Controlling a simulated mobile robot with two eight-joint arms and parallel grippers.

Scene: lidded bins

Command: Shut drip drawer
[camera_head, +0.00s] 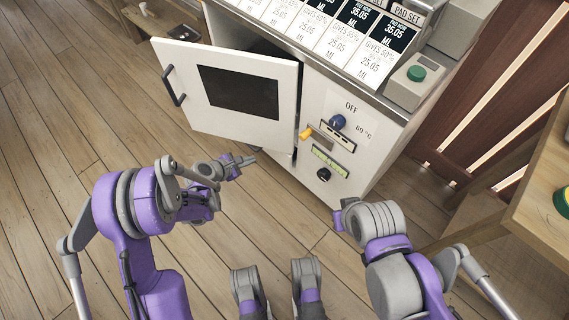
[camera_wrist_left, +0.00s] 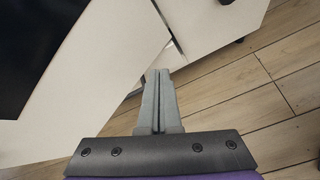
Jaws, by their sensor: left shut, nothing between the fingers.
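The machine's white cabinet (camera_head: 330,167) stands ahead with its hinged door (camera_head: 180,61) swung open to the left. The door has a dark window (camera_head: 236,91) and a dark bar handle (camera_head: 173,86) on its left edge. I cannot make out a separate part that is clearly a drip drawer. My left gripper (camera_head: 248,160) is shut and empty, low in front of the door's lower edge. In the left wrist view its fingers (camera_wrist_left: 158,76) are together, close to the white door panel (camera_wrist_left: 105,60); contact cannot be told. My right arm shows, but its fingers are hidden.
The cabinet front carries a blue knob (camera_head: 337,122), a yellow lever (camera_head: 306,133) and a black knob (camera_head: 324,174). A box with a green button (camera_head: 416,74) sits on top. A wooden table (camera_head: 545,205) stands at the right. Plank floor is clear at the left.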

